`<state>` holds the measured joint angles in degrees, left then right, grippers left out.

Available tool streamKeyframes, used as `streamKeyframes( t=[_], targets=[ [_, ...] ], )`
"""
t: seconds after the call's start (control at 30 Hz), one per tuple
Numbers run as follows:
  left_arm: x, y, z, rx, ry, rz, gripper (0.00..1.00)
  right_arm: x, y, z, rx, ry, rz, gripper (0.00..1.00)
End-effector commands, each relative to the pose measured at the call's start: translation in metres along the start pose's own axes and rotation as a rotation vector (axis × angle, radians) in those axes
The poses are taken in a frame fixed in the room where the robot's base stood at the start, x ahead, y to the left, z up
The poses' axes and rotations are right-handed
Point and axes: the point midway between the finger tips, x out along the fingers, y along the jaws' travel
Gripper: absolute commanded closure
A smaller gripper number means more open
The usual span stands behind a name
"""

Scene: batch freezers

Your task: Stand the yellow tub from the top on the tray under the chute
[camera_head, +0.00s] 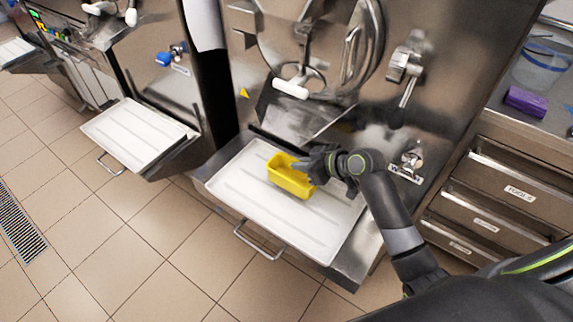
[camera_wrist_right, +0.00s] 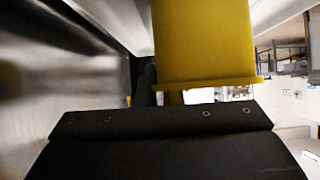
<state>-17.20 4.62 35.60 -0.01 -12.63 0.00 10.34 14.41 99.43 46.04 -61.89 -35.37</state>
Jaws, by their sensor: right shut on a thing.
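The yellow tub (camera_head: 289,178) is upright at the white tray (camera_head: 240,190) under the metal chute (camera_head: 290,120) of the middle freezer. I cannot tell whether its base touches the tray. My right gripper (camera_head: 318,163) comes in from the right and is shut on the tub's right end. In the right wrist view the tub (camera_wrist_right: 205,40) fills the top centre, with its rim just beyond the dark gripper body (camera_wrist_right: 160,120). The fingertips are mostly hidden. My left gripper is in neither view.
A second freezer with its own white tray (camera_head: 138,133) stands at the left. A lever handle (camera_head: 405,92) and a tap (camera_head: 408,165) stick out of the front panel beside my right arm. Drawers (camera_head: 505,190) and a counter with a purple block (camera_head: 525,102) are at the right.

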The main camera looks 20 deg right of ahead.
Motion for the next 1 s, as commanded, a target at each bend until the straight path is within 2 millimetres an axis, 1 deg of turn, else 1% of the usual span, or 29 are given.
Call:
streamKeyframes(
  t=[0.03, 0.23, 0.33, 0.4, 0.5, 0.6, 0.87, 0.9, 1.0],
  targets=[
    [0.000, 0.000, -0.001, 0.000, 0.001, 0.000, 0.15, 0.008, -0.001, -0.002, 0.002, 0.001, -0.002, 1.00],
    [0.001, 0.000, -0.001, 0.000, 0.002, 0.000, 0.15, 0.022, 0.000, -0.003, 0.001, 0.000, 0.000, 1.00],
    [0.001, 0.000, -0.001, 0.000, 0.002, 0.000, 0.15, 0.036, -0.001, -0.005, 0.002, 0.001, -0.002, 1.00],
    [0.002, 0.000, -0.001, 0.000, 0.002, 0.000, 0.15, 0.045, -0.001, -0.003, 0.002, -0.001, -0.001, 1.00],
    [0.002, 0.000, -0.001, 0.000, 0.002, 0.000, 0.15, 0.054, 0.000, -0.001, 0.000, -0.001, 0.000, 1.00],
    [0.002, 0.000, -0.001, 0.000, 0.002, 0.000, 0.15, 0.057, 0.000, 0.000, -0.001, -0.001, 0.001, 1.00],
    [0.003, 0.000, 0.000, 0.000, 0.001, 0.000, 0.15, 0.057, 0.000, 0.002, -0.001, -0.001, 0.001, 1.00],
    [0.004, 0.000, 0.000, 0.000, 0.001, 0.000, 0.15, 0.058, 0.000, 0.002, -0.001, -0.001, 0.001, 0.93],
    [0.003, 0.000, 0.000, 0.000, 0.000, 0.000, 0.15, 0.057, 0.000, 0.002, 0.000, -0.001, 0.001, 0.80]
  ],
)
